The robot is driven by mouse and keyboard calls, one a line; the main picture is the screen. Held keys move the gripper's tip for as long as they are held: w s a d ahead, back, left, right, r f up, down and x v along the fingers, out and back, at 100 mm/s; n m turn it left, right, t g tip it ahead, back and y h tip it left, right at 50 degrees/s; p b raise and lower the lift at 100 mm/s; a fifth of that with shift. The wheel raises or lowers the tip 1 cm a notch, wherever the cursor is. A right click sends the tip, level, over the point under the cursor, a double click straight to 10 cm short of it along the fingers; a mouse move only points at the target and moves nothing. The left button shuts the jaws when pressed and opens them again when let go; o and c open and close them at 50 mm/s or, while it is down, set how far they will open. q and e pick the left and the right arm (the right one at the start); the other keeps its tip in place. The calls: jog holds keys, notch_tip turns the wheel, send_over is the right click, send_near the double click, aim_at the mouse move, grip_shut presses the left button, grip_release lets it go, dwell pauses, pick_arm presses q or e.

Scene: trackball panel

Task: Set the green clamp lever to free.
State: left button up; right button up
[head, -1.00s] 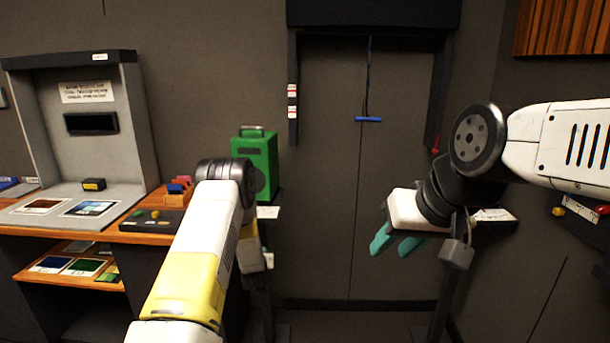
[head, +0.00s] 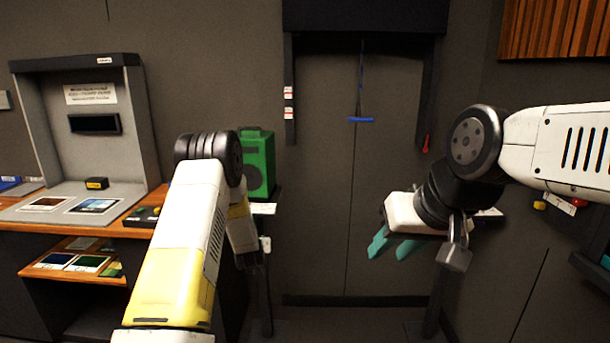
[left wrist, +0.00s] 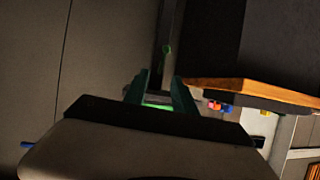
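I cannot make out the green clamp lever for certain. In the left wrist view a small green knob (left wrist: 167,48) shows against a grey post, beyond the fingertips; it may belong to the lever, and its setting cannot be read. My left gripper (left wrist: 162,78) has its two teal fingers apart, with a bright green patch (left wrist: 158,106) seen between them nearer their bases. In the head view my left arm hides the left fingers. My right gripper (head: 392,246) is open and empty at the right, its teal fingers pointing down in front of the dark wall.
A green box (head: 259,160) stands behind my left arm. A wooden counter (head: 95,231) with a grey console (head: 92,125) is at the left. A blue handle (head: 361,120) hangs centrally, and a red lever (head: 426,143) is right of it. The space between my arms looks clear.

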pick_arm(q)
jog(key=s+d+r+g+h, duration=0.1)
jog(key=s+r+h, duration=0.1)
jog(key=s+r, duration=0.75)
jog(key=s+d+r+g+h, duration=0.15)
jog(key=s+r, duration=0.35)
jog(key=r, duration=0.9)
jog(key=s+r+g, duration=0.2)
jog(key=s+r, duration=0.1)
jog(key=s, duration=1.3)
jog(key=s+r+m+g, duration=0.1)
jog(key=s+r+g, duration=0.1)
jog(key=s, duration=1.4)
jog(key=shift+d+r+m, duration=0.3)
jog(key=shift+d+r, duration=0.15)
jog(key=shift+r, duration=0.1)
